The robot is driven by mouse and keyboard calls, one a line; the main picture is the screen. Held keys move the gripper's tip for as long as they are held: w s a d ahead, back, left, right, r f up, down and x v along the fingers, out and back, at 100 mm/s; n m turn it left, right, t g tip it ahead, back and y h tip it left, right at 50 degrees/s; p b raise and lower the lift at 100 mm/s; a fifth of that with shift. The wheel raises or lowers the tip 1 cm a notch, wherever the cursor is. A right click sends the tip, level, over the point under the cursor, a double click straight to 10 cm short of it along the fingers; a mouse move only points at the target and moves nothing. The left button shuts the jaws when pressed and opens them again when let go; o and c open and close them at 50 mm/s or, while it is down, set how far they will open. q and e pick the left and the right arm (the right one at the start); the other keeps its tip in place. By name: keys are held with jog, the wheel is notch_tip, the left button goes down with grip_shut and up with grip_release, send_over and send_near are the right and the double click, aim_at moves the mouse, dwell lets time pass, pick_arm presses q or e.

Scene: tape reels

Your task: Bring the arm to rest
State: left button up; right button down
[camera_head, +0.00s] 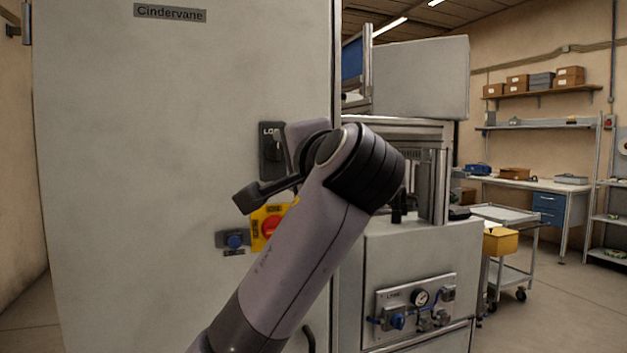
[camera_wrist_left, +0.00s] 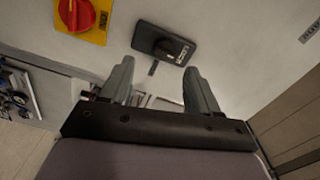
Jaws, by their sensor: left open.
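My left arm (camera_head: 310,255) rises from the bottom of the head view and bends at a dark joint in front of a tall grey cabinet panel (camera_head: 150,170). Its gripper is mostly hidden behind the arm in that view. In the left wrist view, my left gripper (camera_wrist_left: 158,68) has its two grey fingers spread apart with nothing between them. The fingers point at the panel. A black switch plate with a knob (camera_wrist_left: 165,43) lies just beyond the fingertips; it also shows in the head view (camera_head: 267,150). I cannot tell whether the gripper touches anything. My right gripper is out of view.
A machine with a gauge (camera_head: 421,297) stands to the right. Beyond it are a cart (camera_head: 510,215) and a workbench (camera_head: 525,184).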

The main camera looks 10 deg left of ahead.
pick_arm(q)
jog(key=s+a+f+n+g+h, duration=0.1)
jog(key=a+f+g+h, duration=0.15)
jog(key=f, duration=1.35)
jog(key=s+a+f+g+h, duration=0.15)
jog(key=f+h, duration=0.25)
jog(key=f, duration=1.3)
jog(key=s+a+f+n+g+h, duration=0.2)
jog(key=s+a+f+n+g, duration=0.15)
jog(key=s+f, duration=1)
jog(key=s+a+f+n+g+h, duration=0.15)
jog(key=s+f, duration=0.25)
jog(key=s, duration=0.5)
jog(key=s+f+n+g, duration=0.1)
jog(key=s+f+g, duration=0.1)
jog(key=s+f, duration=0.5)
jog(key=w+d+f+t+h+p, duration=0.2)
jog(key=w+d+f+t, duration=0.1)
jog(key=w+f+t, duration=0.1)
jog(key=shift+w+f+m+t, duration=0.25)
jog(key=shift+w+t, duration=0.3)
jog(key=shift+t, duration=0.85)
jog(key=shift+r, duration=0.1)
